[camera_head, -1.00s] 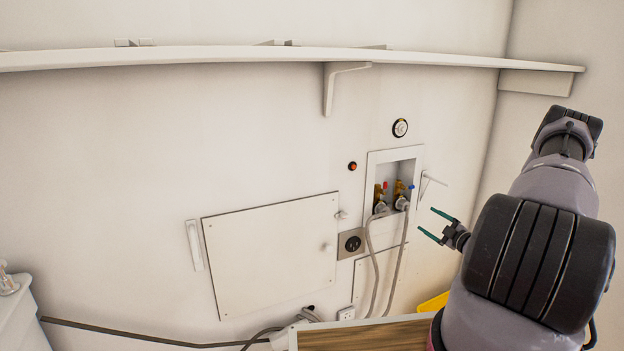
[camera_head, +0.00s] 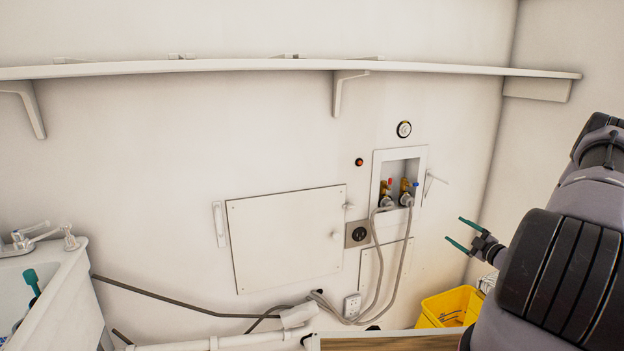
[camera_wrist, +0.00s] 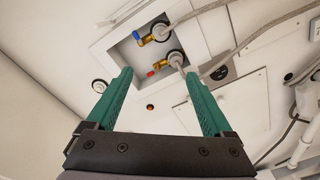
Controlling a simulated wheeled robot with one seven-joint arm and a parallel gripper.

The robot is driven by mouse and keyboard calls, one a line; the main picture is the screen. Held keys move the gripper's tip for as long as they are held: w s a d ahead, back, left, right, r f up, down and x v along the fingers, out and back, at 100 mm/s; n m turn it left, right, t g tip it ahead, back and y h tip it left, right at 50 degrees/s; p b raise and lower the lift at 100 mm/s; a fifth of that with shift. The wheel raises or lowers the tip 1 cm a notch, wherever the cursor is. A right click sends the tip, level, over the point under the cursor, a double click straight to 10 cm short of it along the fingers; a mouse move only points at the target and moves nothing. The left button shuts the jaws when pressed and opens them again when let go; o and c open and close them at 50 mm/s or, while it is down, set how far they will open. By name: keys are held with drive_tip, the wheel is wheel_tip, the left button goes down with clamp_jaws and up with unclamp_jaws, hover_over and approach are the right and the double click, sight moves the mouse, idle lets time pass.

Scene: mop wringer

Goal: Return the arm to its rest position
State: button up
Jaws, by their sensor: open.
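My gripper (camera_head: 465,233) is at the right side of the head view, in front of the wall. Its two green fingers are spread apart and nothing is between them. My arm reaches in from the right edge and hides part of the right wall and floor. In the wrist view, my gripper (camera_wrist: 160,95) is open and empty, facing the recessed valve box (camera_wrist: 160,40) with its red and blue valves. The valve box also shows in the head view (camera_head: 398,153), to the left of the fingers and apart from them.
A yellow bucket (camera_head: 450,306) stands below my gripper. A long shelf (camera_head: 250,65) runs along the wall above. A white sink (camera_head: 60,290) is at the left. A wooden-topped surface (camera_head: 390,343) shows at the bottom edge. Grey hoses (camera_head: 380,270) hang from the valves.

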drive_tip(key=s+a+r+n+g+y, duration=0.3)
drive_tip(key=a+r+n+g+y, duration=0.45)
drive_tip(key=a+r+n, duration=1.15)
drive_tip(key=s+a+r+n+g+h, duration=0.3)
drive_tip(key=s+a+r+n+h, duration=0.1)
drive_tip(key=s+r+n, duration=0.5)
drive_tip(key=s+a+r+n+g+h, duration=0.35)
drive_tip(key=s+r+n, duration=0.4)
drive_tip(key=n, duration=0.35)
drive_tip(key=s+d+r+n+t+h, duration=0.1)
drive_tip(key=s+r+n+t+h, duration=0.3)
drive_tip(key=s+n, duration=0.9)
wheel_tip(320, 180, up, 3)
drive_tip(key=shift+s+d+r+n, duration=0.2)
drive_tip(key=shift+s+d+n, duration=0.05)
drive_tip(key=shift+d+n, duration=0.15)
